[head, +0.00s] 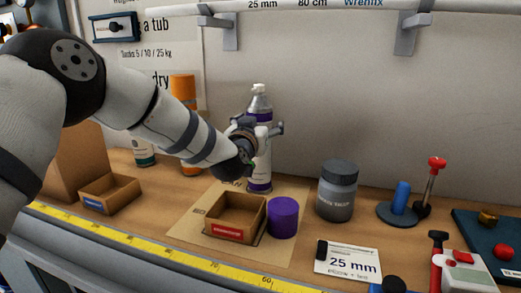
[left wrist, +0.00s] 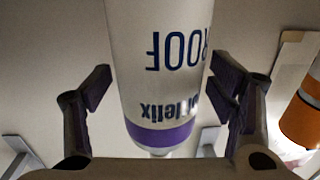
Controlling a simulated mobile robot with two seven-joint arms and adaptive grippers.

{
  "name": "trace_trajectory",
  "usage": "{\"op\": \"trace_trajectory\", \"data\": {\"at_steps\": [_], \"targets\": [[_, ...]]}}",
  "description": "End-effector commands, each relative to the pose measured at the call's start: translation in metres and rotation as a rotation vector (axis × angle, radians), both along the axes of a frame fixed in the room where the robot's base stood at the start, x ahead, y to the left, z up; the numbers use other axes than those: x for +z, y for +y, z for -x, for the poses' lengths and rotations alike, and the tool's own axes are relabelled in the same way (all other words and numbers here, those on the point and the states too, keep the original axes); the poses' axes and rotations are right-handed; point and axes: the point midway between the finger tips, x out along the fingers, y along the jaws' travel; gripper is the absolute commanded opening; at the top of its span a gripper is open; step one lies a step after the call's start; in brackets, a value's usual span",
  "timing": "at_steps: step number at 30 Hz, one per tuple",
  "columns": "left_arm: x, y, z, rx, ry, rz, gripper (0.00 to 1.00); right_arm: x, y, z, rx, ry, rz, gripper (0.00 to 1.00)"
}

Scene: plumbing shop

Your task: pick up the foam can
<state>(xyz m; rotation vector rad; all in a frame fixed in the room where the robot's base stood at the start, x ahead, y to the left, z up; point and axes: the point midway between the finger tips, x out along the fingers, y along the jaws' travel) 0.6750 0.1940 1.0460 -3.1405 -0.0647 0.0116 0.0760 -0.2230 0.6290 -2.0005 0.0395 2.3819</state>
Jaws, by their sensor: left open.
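A tall white can with purple bands and a narrow top (head: 260,104) stands upright at the back of the bench; no word "foam" is readable on it. In the left wrist view this can (left wrist: 160,70) shows large, upside down, with part of its lettering readable. My left gripper (head: 263,130) is at the can's upper half, in front of it, and hides part of its label. In the left wrist view the gripper's fingers (left wrist: 162,88) are open, one on each side of the can, with gaps visible. My right gripper is not in view.
An orange can (head: 183,90) stands to the left, behind my arm. A cardboard box (head: 236,228) and a purple cylinder (head: 283,218) are in front. A grey jar (head: 338,190) stands to the right. A yellow measuring tape (head: 150,248) runs along the front edge.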

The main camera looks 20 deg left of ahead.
Motion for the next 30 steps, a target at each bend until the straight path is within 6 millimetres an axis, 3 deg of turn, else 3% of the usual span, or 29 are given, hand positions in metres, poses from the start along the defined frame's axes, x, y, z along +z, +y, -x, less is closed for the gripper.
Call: {"op": "trace_trajectory", "data": {"at_steps": [3,4,12,14,23,26,30], "targets": [[0.005,0.000,0.001,0.000,-0.007,0.000,0.77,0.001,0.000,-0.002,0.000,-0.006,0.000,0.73],[0.006,0.000,0.001,0.000,-0.007,0.000,0.72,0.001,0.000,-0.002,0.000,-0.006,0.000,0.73],[0.005,0.000,0.001,0.000,-0.007,0.000,0.11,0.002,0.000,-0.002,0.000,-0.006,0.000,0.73],[0.005,0.000,0.001,0.000,-0.006,0.000,0.00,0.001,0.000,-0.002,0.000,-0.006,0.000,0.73],[0.009,0.000,0.001,0.001,-0.011,0.000,0.00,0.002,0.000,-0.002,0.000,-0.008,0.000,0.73],[0.020,0.000,0.001,0.001,-0.014,-0.001,0.00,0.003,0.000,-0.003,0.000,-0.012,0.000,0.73],[0.051,-0.003,0.006,-0.002,-0.021,-0.001,0.00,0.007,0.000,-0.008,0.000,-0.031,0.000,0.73]]}}
